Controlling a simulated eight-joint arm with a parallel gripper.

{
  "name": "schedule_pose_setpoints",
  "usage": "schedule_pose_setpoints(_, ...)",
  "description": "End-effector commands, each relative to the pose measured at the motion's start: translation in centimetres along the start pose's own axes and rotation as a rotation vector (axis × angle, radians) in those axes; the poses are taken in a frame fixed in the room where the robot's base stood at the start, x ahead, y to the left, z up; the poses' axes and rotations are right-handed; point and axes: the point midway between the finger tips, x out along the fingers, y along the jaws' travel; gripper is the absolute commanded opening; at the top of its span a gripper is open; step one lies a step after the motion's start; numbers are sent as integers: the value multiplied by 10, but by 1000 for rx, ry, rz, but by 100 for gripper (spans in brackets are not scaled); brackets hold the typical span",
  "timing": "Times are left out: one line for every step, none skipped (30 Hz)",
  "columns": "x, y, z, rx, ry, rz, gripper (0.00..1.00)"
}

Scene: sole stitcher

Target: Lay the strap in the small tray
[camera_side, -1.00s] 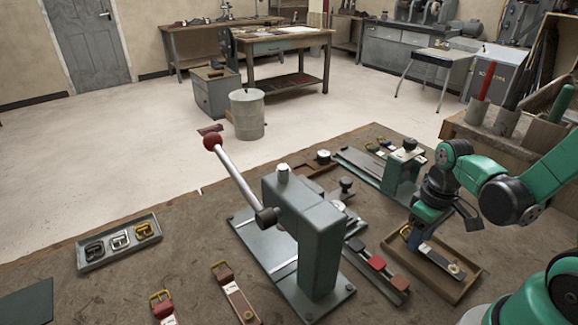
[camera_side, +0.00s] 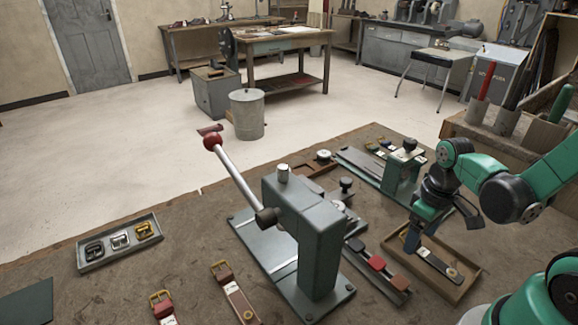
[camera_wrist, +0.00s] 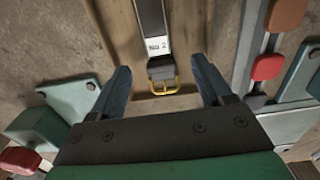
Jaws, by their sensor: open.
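The dark strap (camera_side: 440,263) lies lengthwise in the small wooden tray (camera_side: 470,287) at the right of the side view. In the wrist view the strap (camera_wrist: 152,18) has a white label reading "No 2" and a gold buckle (camera_wrist: 164,88) at its near end. My gripper (camera_side: 411,238) is low at the tray's far left end and hides the buckle in the side view. In the wrist view my gripper (camera_wrist: 161,75) is open, its two blue fingers apart on either side of the buckle end, with gaps to both sides.
The green press (camera_side: 310,225) with its red-knobbed lever stands left of the tray. A rail with red and brown blocks (camera_side: 376,262) lies close between them. A grey tray of buckles (camera_side: 120,242) and two other straps lie farther left.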

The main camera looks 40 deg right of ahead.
Motion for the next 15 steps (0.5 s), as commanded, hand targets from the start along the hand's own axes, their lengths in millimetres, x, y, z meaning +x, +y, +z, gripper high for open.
schedule_pose_setpoints(-4,0,0,0,0,0,72)
schedule_pose_setpoints(-7,0,0,0,0,0,72)
schedule_pose_setpoints(-11,0,0,0,0,0,72)
schedule_pose_setpoints(-14,0,1,0,0,0,72)
schedule_pose_setpoints(-17,0,1,0,0,0,72)
schedule_pose_setpoints(-21,-1,1,0,0,0,72)
schedule_pose_setpoints(-25,-1,1,0,0,0,72)
schedule_pose_setpoints(-28,0,1,0,0,0,72)
schedule_pose_setpoints(-33,0,0,0,0,0,72)
schedule_pose_setpoints(-36,0,0,0,0,0,72)
schedule_pose_setpoints(-40,0,0,0,0,0,72)
schedule_pose_setpoints(-45,0,1,0,0,0,72)
schedule_pose_setpoints(-48,0,1,0,0,0,72)
schedule_pose_setpoints(-52,-1,1,0,0,0,72)
schedule_pose_setpoints(-57,0,1,0,0,0,72)
